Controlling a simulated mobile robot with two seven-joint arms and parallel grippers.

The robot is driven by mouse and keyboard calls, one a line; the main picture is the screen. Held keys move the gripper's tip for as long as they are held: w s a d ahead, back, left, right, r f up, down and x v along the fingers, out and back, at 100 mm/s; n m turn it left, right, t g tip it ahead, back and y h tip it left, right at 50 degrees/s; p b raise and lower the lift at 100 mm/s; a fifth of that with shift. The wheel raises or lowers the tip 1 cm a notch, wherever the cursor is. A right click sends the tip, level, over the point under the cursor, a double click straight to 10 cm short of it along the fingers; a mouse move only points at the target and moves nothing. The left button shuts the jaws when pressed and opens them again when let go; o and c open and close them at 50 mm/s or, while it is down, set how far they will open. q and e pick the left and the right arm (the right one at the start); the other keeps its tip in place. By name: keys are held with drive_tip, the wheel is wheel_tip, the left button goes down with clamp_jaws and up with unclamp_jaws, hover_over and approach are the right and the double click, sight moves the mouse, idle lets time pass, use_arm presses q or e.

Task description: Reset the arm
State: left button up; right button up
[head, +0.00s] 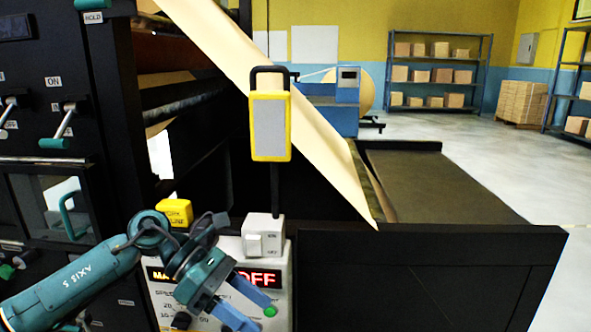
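My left arm, teal and marked AXIS 5, comes in from the lower left. My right gripper is not in view.
A white switch box (263,240) and a yellow box (175,213) sit above the panel. A black machine with levers (65,120) stands at left. A kraft sheet (270,100) slopes down behind a yellow-framed grey piece (269,126). Open floor (480,150) lies at right.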

use_arm(q)
drive_tip(key=s+d+r+n+t+h+p, duration=0.1)
drive_tip(key=s+d+n+t+h, duration=0.2)
drive_tip(key=d+n+t+h, duration=0.65)
drive_tip(key=w+a+f+n+t+y+p, duration=0.1)
drive_tip(key=a+f+n+t+y, duration=0.4)
drive_tip(key=n, duration=1)
drive_tip(key=a+f+n+t+y, duration=0.5)
drive_tip(key=f+n, duration=0.1)
drive_tip(key=n, duration=0.8)
drive_tip(key=s+a+f+n+g+y, duration=0.2)
drive_tip(key=s+a+f+n+y, duration=0.1)
drive_tip(key=s+f+n, duration=0.3)
drive_tip(key=s+a+f+n+g+y, duration=0.3)
drive_tip(key=s+f+n, duration=0.3)
drive_tip(key=f, duration=0.3)
drive_tip(key=shift+s+a+f+g+y+p, duration=0.3)
drive_tip(key=shift+s+a+g+y+p, duration=0.1)
drive_tip(key=shift+s+y, duration=0.15)
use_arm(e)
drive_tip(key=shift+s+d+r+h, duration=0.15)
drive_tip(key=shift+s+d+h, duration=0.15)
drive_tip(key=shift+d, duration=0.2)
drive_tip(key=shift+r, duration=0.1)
use_arm(q)
drive_tip(key=shift+c, duration=0.2)
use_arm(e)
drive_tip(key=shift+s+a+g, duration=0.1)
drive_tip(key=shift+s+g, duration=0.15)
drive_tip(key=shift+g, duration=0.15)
